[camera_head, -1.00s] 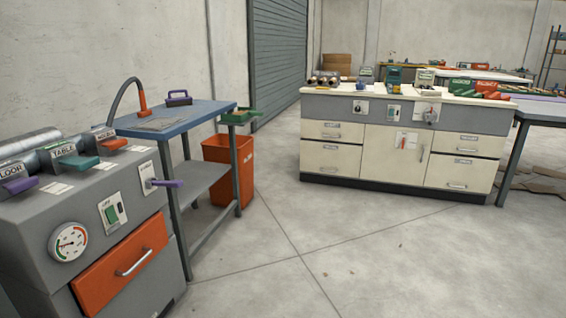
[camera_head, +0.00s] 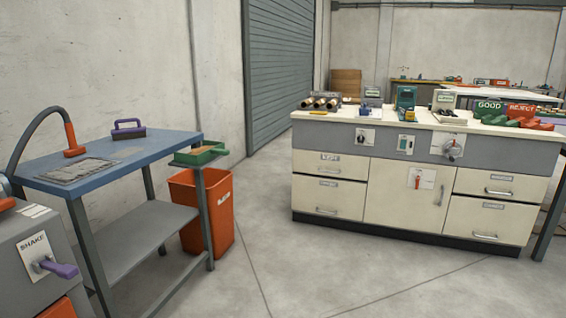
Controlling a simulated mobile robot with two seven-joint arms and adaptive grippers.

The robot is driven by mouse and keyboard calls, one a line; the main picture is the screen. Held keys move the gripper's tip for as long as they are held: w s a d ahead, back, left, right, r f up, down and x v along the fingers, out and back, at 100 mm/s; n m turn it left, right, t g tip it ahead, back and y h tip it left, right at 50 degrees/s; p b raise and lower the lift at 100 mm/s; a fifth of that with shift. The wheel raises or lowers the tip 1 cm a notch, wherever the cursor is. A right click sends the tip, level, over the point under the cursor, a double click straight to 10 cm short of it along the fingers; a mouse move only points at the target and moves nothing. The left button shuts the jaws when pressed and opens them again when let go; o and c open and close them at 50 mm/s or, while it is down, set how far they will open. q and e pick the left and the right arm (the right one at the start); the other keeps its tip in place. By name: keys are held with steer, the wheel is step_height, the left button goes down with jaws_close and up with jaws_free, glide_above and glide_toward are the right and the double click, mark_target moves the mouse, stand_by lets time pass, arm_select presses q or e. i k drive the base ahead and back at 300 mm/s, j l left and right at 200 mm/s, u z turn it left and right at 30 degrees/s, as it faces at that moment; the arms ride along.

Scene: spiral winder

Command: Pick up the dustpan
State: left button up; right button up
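A green shallow pan with a short handle pointing right, which looks like the dustpan (camera_head: 196,158), rests on a small grey shelf at the right end of the blue-topped table (camera_head: 135,160). Something brown shows inside it. It sits above an orange bin (camera_head: 207,222). Neither of my grippers shows in the head view, so their state is hidden.
A grey machine (camera_head: 30,285) stands front left. A cream cabinet (camera_head: 400,195) stands right. The concrete floor between is clear.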

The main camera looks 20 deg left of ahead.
mark_target(210, 150)
steer(key=i+u, duration=0.3)
steer(key=i, duration=0.15)
steer(key=i+l+u, duration=0.25)
steer(key=i, duration=0.15)
steer(key=i+l+u, duration=0.3)
steer(key=i, duration=0.15)
